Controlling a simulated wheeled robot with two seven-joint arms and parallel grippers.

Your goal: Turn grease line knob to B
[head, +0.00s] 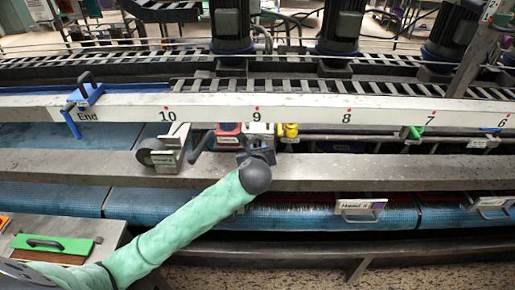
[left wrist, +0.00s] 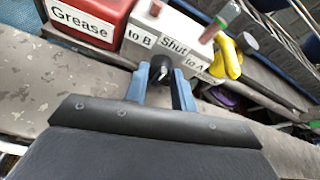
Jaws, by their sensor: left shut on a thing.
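The grease line knob (left wrist: 160,70) is small, dark and round with a pale pointer mark. It sits on the front of a white valve box (left wrist: 205,55) labelled "to B", "Shut" and "to A". My left gripper (left wrist: 160,84) has one blue-grey finger on each side of the knob and is shut on it. I cannot tell exactly which label the pointer faces. In the head view my left gripper (head: 258,150) covers the knob, in front of the white box (head: 258,128). My right gripper is in neither view.
A red box labelled "Grease" (left wrist: 95,18) stands left of the valve box. A yellow valve handle (left wrist: 228,58) is to its right. A metal rail (head: 330,172) runs below my left gripper, and a numbered white beam (head: 340,108) runs behind. A grey clamp-like part (head: 165,150) sits on the left.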

